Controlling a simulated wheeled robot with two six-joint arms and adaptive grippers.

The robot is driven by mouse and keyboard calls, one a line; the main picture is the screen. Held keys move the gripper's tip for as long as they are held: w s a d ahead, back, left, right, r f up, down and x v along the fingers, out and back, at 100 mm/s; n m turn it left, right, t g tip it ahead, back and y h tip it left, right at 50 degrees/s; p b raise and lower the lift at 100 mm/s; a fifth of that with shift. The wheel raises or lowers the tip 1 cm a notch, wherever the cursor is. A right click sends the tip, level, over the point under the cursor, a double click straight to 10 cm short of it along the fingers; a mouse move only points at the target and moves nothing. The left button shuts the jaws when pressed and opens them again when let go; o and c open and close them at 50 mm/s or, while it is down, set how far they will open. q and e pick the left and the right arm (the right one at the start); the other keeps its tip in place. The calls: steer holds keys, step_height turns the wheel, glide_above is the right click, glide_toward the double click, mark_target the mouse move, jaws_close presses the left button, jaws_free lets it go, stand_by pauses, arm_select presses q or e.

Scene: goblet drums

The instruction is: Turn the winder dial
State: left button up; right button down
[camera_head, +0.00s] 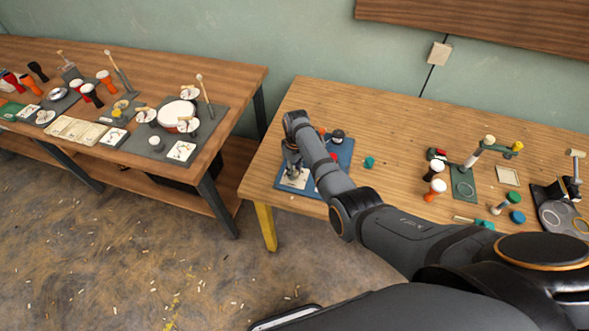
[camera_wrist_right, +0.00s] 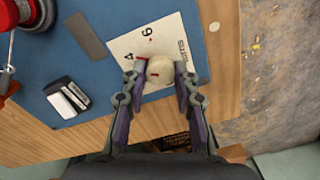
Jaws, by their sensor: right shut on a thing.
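The winder dial (camera_wrist_right: 160,71) is a round cream knob with a small red mark. It sits on a white card (camera_wrist_right: 165,33) with printed numbers, on a blue board (camera_wrist_right: 90,60). My right gripper (camera_wrist_right: 158,73) is shut on the dial, with one finger on each side. In the head view my right gripper (camera_head: 293,168) points down at the left part of the blue board (camera_head: 345,154), and the arm hides much of the board. The dial is too small and covered to make out there. My left gripper is not in view.
A red and dark device (camera_wrist_right: 12,15) and a black-and-white block (camera_wrist_right: 67,97) are on the board near the gripper. Small goblet drums (camera_head: 434,189) and a green stand (camera_head: 463,184) are further right on the wooden table (camera_head: 400,125). Another table (camera_head: 150,75) with drums stands left, across a gap.

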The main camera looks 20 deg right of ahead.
steer(key=m+p, duration=0.1)
steer(key=m, duration=0.1)
steer(key=shift+r+m+p, duration=0.15)
steer(key=shift+m+p, duration=0.15)
steer(key=shift+p, duration=0.05)
steer(key=m+p, duration=0.1)
steer(key=m, duration=0.1)
steer(key=shift+d+m, duration=0.1)
steer(key=shift+m, duration=0.2)
steer(key=m+p, duration=0.1)
steer(key=m, duration=0.2)
steer(key=shift+m+p, duration=0.6)
steer(key=shift+m, duration=1.1)
steer(key=c, duration=1)
jaws_free()
